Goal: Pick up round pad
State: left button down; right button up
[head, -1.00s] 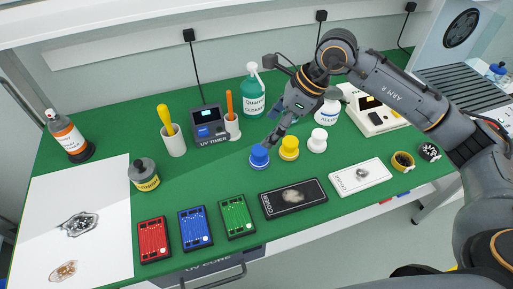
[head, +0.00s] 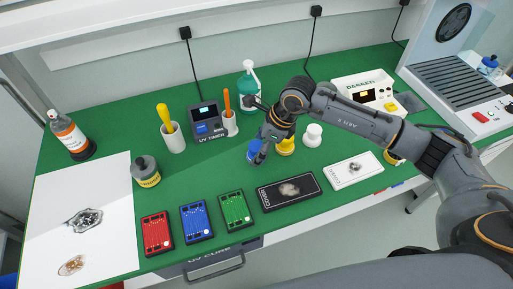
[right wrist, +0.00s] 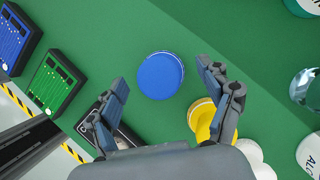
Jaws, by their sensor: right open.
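A round blue pad (head: 252,149) sits on the green mat, partly hidden by my gripper in the head view. In the right wrist view the blue pad (right wrist: 160,76) lies just beyond and between the fingertips. A yellow round piece (head: 286,147) and a white one (head: 312,135) stand in a row to its right; the yellow one (right wrist: 201,118) is partly behind the right finger in the wrist view. My right gripper (head: 264,153) is open and empty, above the blue pad. My left gripper is not in view.
A black cover panel (head: 290,191) and a white one (head: 352,170) lie in front. Red, blue and green boards (head: 236,211) are at front left. A UV timer (head: 208,122), cups and a green-blue cleaner bottle (head: 249,85) stand behind.

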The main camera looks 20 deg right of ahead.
jog(key=shift+x, duration=0.75)
jog(key=c, duration=1.2)
jog(key=shift+r+b, duration=0.3)
jog(key=shift+r, duration=0.15)
notch_tip(320, 180, up, 2)
jog(key=shift+s+r+b, duration=0.1)
jog(key=shift+r+b, duration=0.15)
jog(key=shift+b, duration=0.35)
jog(key=s+r+b, duration=0.1)
jog(key=s+r, duration=0.2)
jog(key=s, duration=0.1)
jog(key=s+d+r+b, duration=0.1)
jog(key=s+r, duration=0.2)
jog(key=s, duration=0.2)
jog(key=s+r+b, duration=0.1)
jog(key=s+r, duration=0.2)
jog(key=s, duration=0.1)
jog(key=shift+s+d+r+b, duration=0.35)
jog(key=shift+d, duration=0.05)
